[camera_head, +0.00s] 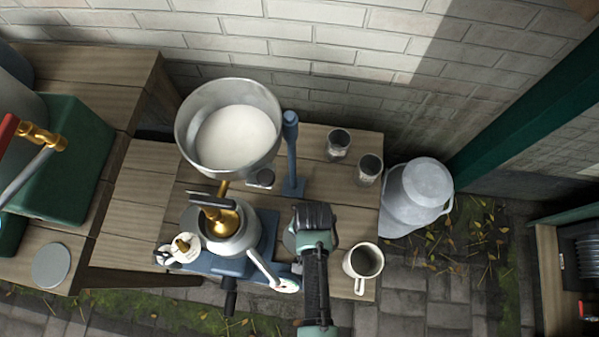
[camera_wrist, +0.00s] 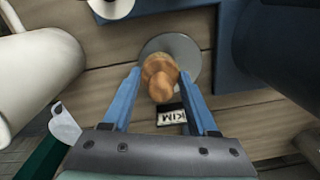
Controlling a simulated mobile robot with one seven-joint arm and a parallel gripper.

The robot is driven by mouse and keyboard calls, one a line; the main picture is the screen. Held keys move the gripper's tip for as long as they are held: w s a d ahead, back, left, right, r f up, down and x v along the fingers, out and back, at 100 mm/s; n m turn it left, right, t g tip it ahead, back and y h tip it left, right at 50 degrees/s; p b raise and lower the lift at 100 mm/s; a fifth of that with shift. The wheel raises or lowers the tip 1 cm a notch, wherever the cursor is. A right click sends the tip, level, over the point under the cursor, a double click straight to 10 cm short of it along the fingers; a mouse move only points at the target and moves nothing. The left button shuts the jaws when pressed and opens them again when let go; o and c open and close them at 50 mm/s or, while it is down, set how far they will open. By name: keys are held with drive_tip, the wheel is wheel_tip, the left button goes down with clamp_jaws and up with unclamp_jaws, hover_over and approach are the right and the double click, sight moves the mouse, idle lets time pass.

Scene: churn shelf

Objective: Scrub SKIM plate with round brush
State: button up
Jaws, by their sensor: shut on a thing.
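My gripper (camera_wrist: 160,80) is shut on the round brush (camera_wrist: 160,76), whose rounded wooden knob sits between the two blue fingers in the wrist view. A flat grey round plate (camera_wrist: 186,50) lies on the boards under the brush. A black and white label (camera_wrist: 172,117) beside the plate reads "KIM", its first part hidden. I cannot tell whether the brush touches the plate, as its underside is hidden. In the head view my gripper (camera_head: 314,217) is over the bench and hides the brush. The plate's left edge (camera_head: 289,241) shows beside it.
A blue-based separator (camera_head: 235,235) with a large milk bowl (camera_head: 228,125) stands close on the left. A mug (camera_head: 362,262) stands close on the right. A blue post (camera_head: 291,155), two metal cups (camera_head: 338,144) (camera_head: 369,169) and a milk can (camera_head: 416,195) are behind.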

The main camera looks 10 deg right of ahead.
drive_tip(key=shift+s+d, duration=0.3)
drive_tip(key=shift+d, duration=0.5)
drive_tip(key=shift+r+p, duration=0.1)
drive_tip(key=shift+p, duration=0.25)
drive_tip(key=shift+w+a+f, duration=0.1)
drive_tip(key=shift+w+a, duration=0.15)
drive_tip(key=shift+a, duration=0.55)
drive_tip(key=shift+w+a+f, duration=0.1)
drive_tip(key=shift+w+a, duration=0.15)
drive_tip(key=shift+a, duration=0.55)
drive_tip(key=shift+w+a+p, duration=0.25)
drive_tip(key=shift+a, duration=0.55)
drive_tip(key=shift+w+a+p, duration=0.2)
drive_tip(key=shift+a+p, duration=0.05)
drive_tip(key=shift+a, duration=0.55)
drive_tip(key=shift+r, duration=0.15)
wheel_tip(320, 180, up, 6)
drive_tip(key=p, duration=0.6)
drive_tip(key=shift+w+d, duration=0.1)
drive_tip(key=shift+r+p, duration=0.1)
drive_tip(key=shift+p, duration=0.25)
